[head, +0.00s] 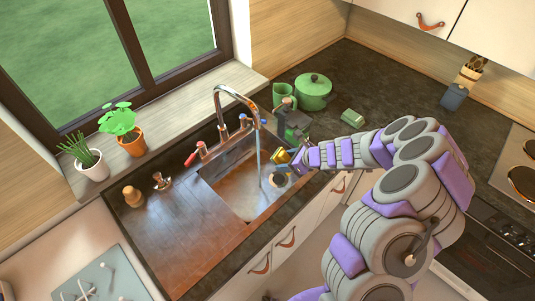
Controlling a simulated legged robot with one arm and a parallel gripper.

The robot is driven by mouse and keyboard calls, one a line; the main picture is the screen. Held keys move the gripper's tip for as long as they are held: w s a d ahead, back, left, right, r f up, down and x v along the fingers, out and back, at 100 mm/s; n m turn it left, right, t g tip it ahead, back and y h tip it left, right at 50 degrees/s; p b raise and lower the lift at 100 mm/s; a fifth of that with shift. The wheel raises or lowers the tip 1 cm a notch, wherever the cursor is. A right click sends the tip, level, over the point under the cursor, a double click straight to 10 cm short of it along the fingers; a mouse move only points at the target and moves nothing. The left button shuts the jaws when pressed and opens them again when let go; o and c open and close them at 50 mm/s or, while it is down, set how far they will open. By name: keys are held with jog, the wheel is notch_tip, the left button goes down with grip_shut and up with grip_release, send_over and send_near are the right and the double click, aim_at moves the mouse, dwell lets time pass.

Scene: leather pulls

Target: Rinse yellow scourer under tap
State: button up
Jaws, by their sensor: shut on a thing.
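The yellow scourer (281,156) is in my gripper (287,160), over the right end of the sink basin (234,195). My gripper is shut on it and its fingers partly hide it. The curved metal tap (218,98) stands behind the sink with its spout over the basin. A stream of water (259,160) falls from it into the basin. The scourer appears just right of the stream; I cannot tell whether the water touches it.
A dark and green item (292,124) stands close behind my gripper. A green pot (313,91), a green jug (283,95) and a small green block (352,118) are on the dark counter. Potted plants (127,136) stand by the window. The drainboard (170,235) is clear.

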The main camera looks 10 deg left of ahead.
jog(key=s+a+f+m+g+y+b, duration=0.1)
jog(key=s+a+m+g+y, duration=0.3)
jog(key=a, duration=0.8)
jog(key=shift+s+a+m+g+b, duration=0.35)
jog(key=shift+s+g, duration=0.4)
jog(key=shift+g, duration=0.45)
jog(key=shift+s+d+f, duration=0.1)
jog(key=shift+f, duration=0.05)
dwell(1.4)
